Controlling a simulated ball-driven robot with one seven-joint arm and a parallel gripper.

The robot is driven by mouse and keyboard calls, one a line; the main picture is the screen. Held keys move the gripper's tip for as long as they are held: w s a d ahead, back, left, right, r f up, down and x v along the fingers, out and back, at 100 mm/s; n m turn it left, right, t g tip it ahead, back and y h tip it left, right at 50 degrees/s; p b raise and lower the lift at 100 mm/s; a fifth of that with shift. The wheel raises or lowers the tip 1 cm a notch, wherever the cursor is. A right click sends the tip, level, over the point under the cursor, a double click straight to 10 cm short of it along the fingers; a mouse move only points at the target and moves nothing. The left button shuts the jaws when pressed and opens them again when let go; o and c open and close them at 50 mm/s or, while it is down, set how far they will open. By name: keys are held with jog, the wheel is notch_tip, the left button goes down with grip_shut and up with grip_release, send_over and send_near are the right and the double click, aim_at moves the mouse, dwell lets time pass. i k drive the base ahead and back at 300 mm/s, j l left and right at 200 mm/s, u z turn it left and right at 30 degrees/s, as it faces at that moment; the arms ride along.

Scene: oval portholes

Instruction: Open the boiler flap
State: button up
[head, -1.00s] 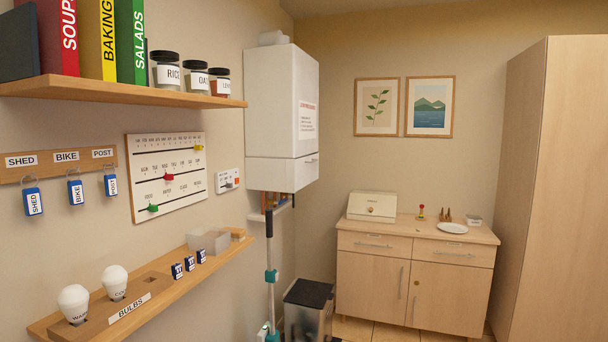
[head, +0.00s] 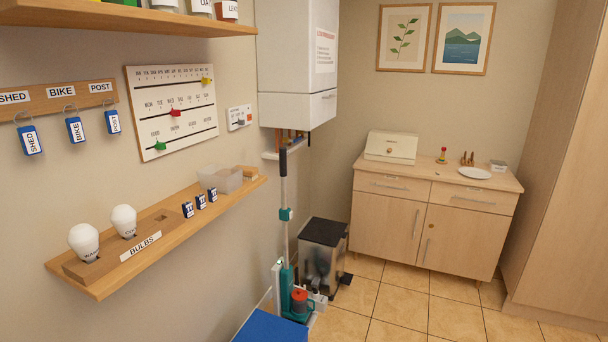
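The white boiler (head: 290,50) hangs on the left wall near the corner, cut off by the top of the head view. Its lower front panel, the flap (head: 298,110), sits flush below a horizontal seam and looks closed. A thin dark handle line shows near its right edge. Copper pipes come out beneath the boiler. My gripper is not in view.
A vacuum cleaner (head: 285,214) stands under the boiler, with a steel pedal bin (head: 324,257) beside it and a blue box top (head: 270,327) in front. A bulb shelf (head: 110,285) juts from the left wall. Tiled floor (head: 400,308) is free before the cabinet (head: 385,225).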

aim_at(324, 104)
jog(key=i+l, duration=0.15)
jog(key=i, duration=0.75)
jog(key=i+l+z, duration=0.1)
jog(key=i, duration=0.8)
jog(key=l, duration=0.1)
